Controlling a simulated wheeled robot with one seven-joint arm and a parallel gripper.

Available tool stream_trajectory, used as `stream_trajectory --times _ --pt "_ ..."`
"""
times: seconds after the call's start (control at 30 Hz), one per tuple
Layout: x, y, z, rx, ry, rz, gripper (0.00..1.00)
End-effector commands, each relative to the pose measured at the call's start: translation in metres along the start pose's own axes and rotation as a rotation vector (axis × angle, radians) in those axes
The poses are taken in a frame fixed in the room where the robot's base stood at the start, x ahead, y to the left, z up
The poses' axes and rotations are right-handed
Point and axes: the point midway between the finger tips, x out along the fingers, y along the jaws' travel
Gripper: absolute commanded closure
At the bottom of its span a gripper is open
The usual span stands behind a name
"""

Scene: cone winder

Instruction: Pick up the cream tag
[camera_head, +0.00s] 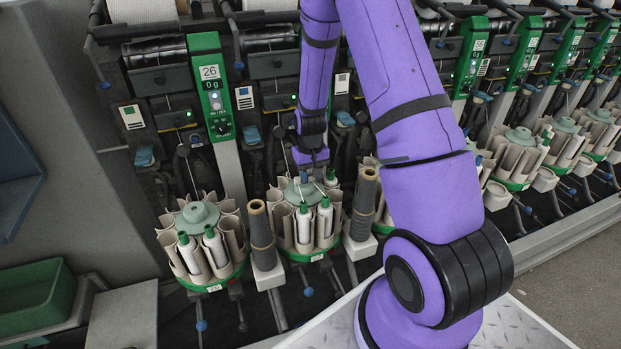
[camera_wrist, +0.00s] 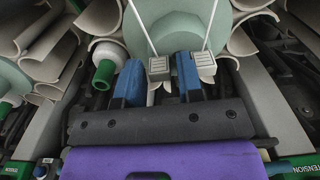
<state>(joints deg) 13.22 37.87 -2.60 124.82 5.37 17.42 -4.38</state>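In the wrist view two small pale grey-beige tags with dark print hang from thin white cords in front of a pale green hub (camera_wrist: 178,35). One tag (camera_wrist: 159,68) lies between the blue fingertips of my gripper (camera_wrist: 160,77). The other tag (camera_wrist: 206,64) is just outside the right finger. The fingers stand apart, with narrow gaps seeming to show beside the middle tag. Which tag is cream is hard to tell from colour. In the head view my gripper (camera_head: 311,158) is above the middle round magazine (camera_head: 300,200); the tags are too small to make out there.
A green-tipped bobbin (camera_wrist: 105,72) stands close to the left finger, among cream curved pockets (camera_wrist: 102,18). Brown tubes (camera_head: 260,232) flank the middle magazine. Another magazine (camera_head: 200,235) stands at left, and a green bin (camera_head: 36,298) at lower left.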

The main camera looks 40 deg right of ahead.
Motion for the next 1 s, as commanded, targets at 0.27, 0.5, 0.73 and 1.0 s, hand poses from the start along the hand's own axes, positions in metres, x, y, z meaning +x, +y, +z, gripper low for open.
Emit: stream_trajectory --times 0.27,0.5,0.73,1.0 --pt "0.001 0.0 0.0 0.0 0.001 0.0 0.75" --pt "0.001 0.0 0.0 0.0 0.001 0.0 0.89" --pt "-0.001 0.0 -0.001 0.0 0.001 0.0 0.89" --pt "-0.014 -0.001 -0.004 0.0 0.002 0.0 0.89"
